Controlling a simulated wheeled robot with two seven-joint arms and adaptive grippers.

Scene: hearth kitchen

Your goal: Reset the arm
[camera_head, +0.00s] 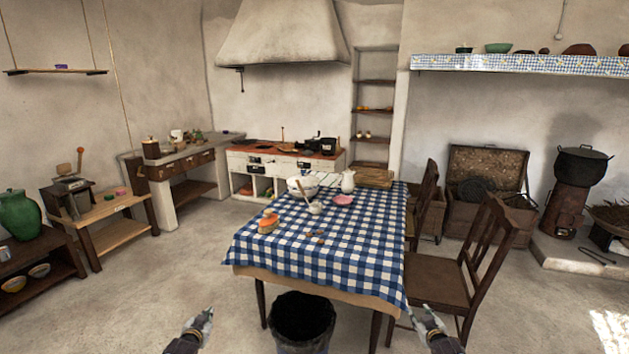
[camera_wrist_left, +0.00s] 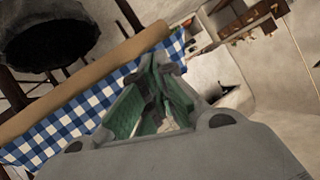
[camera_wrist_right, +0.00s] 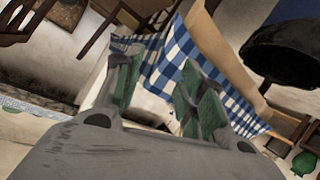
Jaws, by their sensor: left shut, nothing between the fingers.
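My left gripper (camera_head: 203,322) is low at the front, left of the table and the dark bin. Its fingertips meet in the left wrist view (camera_wrist_left: 163,68), with nothing between them. My right gripper (camera_head: 428,322) is low at the front right, beside the table's front right corner and near the wooden chair. In the right wrist view its two fingers (camera_wrist_right: 160,88) stand apart with an empty gap. Both grippers are clear of the objects on the table.
The table with a blue checked cloth (camera_head: 335,250) stands ahead, carrying an orange-topped pot (camera_head: 268,222), a white bowl and a pink dish (camera_head: 343,200). A dark bin (camera_head: 302,322) stands between my grippers. A wooden chair (camera_head: 447,283) is at right. Floor at left is clear.

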